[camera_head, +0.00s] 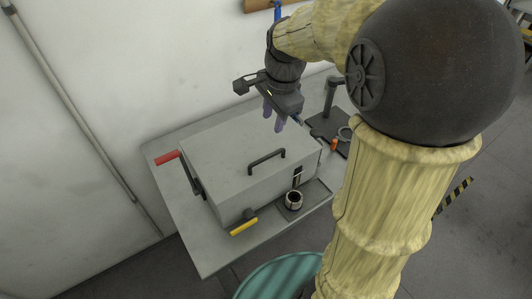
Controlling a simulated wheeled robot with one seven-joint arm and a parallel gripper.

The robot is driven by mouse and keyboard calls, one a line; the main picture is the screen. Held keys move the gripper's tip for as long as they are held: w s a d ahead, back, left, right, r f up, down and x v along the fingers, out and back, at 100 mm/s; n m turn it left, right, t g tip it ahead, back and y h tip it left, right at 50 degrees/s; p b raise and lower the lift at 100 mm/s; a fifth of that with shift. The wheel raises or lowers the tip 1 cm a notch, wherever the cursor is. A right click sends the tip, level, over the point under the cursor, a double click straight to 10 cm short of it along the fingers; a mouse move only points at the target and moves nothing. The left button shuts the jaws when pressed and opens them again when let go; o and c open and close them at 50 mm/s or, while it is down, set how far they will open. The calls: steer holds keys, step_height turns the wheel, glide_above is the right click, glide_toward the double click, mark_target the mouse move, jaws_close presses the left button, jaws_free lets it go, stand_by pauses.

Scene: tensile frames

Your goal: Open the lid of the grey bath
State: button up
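The grey bath (225,188) is a box standing on a table. Its flat grey lid (215,155) looks closed. A black bar handle (267,160) sits on the lid near its front right. A lever with a red grip (168,157) is at the box's left side, and a yellow grip (243,227) is at its front lower corner. My gripper (274,121) is above the back right part of the lid, pointing down, apart from the handle. Its two purplish fingers show a gap with nothing visible between them.
A small dark-rimmed cup (293,200) stands on a plate right of the bath. A black stand (330,97) with an orange part is behind it on the table (190,235). A teal round drum (280,278) is in front. A wall rises behind. My arm hides the right side.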

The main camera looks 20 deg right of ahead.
mark_target(265, 157)
steer(key=w+f, duration=0.1)
steer(key=f, duration=0.4)
steer(key=w+f+p, duration=0.1)
steer(key=f, duration=0.5)
steer(key=w+a+f+p, duration=0.1)
steer(key=f, duration=0.4)
steer(key=shift+w+f, duration=0.1)
steer(key=shift+f, duration=0.2)
jaws_close()
